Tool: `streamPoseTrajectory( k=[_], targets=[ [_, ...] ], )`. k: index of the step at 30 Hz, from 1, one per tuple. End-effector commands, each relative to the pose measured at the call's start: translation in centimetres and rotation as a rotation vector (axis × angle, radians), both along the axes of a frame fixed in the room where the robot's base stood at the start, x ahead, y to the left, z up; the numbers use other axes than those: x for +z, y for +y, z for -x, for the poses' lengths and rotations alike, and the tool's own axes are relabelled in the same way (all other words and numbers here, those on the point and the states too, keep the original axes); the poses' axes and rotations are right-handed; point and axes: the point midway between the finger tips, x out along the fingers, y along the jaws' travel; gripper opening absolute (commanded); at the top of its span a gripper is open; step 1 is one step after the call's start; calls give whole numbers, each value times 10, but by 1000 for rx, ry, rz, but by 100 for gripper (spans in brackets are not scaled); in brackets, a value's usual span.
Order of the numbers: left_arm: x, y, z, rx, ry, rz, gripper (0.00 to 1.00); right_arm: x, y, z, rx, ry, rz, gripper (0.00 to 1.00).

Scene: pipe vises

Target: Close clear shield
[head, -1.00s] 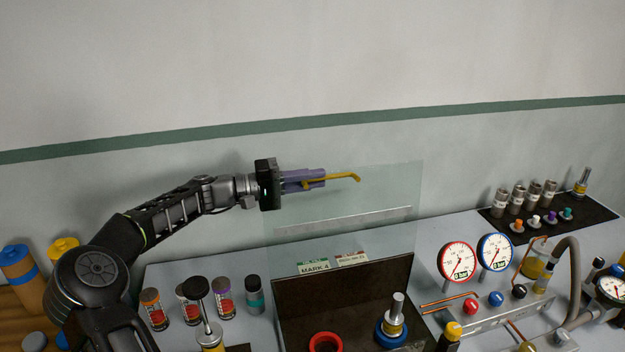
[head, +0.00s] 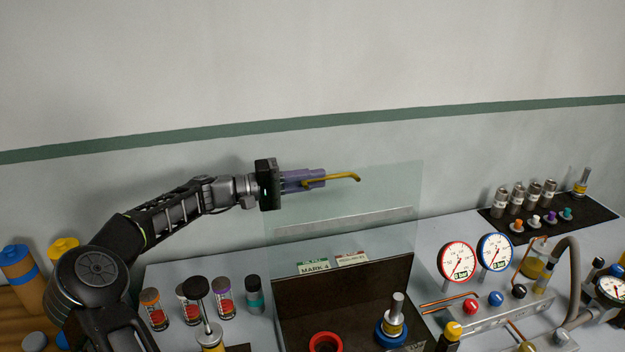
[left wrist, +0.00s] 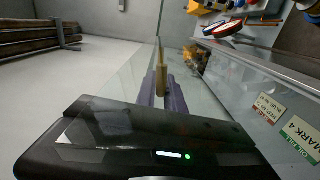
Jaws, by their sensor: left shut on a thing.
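The clear shield (head: 385,195) stands upright, raised behind a dark box (head: 345,290), with a pale strip across its lower part. A yellow handle (head: 345,178) runs along its upper edge. My left gripper (head: 318,178), with purple fingers, is shut on the yellow handle near the shield's top left. In the left wrist view the yellow handle (left wrist: 161,75) lies between the purple fingers, with the clear pane beside it. My right gripper is not in view.
The box holds a red ring (head: 325,342) and a blue-based fitting (head: 393,325). Several capped jars (head: 222,300) stand to its left. Gauges (head: 457,262) and valves stand to its right. Labels (head: 314,267) sit at the box's back edge.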

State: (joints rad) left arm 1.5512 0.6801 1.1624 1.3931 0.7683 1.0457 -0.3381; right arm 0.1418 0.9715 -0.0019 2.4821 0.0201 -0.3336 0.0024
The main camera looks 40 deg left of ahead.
Motion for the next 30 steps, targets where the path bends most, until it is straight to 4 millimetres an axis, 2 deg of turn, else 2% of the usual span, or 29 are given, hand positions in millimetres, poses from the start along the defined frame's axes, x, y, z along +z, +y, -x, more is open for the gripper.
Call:
streamPoseTrajectory(
  k=[1,8,18,22,25,30],
  targets=[
    [-6,0,1,-3,8,-4,0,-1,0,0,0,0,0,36],
    [-7,-5,6,-1,-10,-29,0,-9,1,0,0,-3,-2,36],
    [0,-34,31,1,-64,-105,0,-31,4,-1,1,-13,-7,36],
    [5,-51,45,3,-98,-146,0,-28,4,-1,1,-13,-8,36],
    [8,-64,55,4,-145,-203,0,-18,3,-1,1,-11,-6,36],
    [7,-84,71,3,-145,-195,0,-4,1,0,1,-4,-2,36]
  ],
)
